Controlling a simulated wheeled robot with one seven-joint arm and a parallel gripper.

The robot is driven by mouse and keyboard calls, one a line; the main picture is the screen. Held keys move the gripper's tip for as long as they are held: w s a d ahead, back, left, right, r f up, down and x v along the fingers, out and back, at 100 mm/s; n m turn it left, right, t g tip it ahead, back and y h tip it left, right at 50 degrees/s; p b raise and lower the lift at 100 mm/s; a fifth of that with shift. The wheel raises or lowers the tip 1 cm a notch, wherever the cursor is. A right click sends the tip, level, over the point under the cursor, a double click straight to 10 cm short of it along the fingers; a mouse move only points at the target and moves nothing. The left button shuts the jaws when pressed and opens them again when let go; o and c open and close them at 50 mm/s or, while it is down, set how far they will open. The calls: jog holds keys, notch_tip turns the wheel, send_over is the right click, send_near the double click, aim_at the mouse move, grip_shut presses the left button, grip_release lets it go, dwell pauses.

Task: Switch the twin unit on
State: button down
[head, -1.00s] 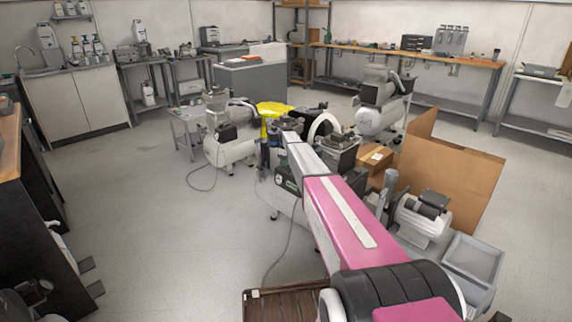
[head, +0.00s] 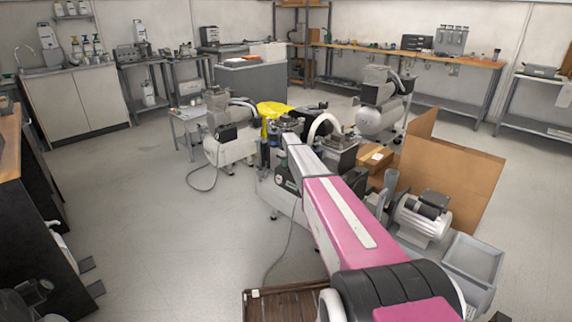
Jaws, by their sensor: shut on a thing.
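A compressor unit that seems to be the twin unit (head: 342,158) stands in the middle of the floor, with dark pump parts on top and a pale body below. My pink and white arm reaches over it from the lower right and covers much of it. The far end of my arm is among the pump parts. My gripper is hidden there, so its fingers and what they touch do not show. I cannot make out a switch or its position.
One compressor (head: 228,148) stands left of the unit, another (head: 378,118) behind it to the right. A yellow item (head: 272,109) lies behind. A cardboard sheet (head: 450,180), a motor (head: 425,215) and a grey bin (head: 473,262) crowd the right. The left floor is clear.

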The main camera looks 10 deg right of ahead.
jog(key=shift+m, duration=0.3)
jog(key=c, duration=1.1)
grip_release()
jog(key=shift+c, duration=0.2)
notch_tip(320, 180, up, 11)
jog(key=shift+f, duration=0.1)
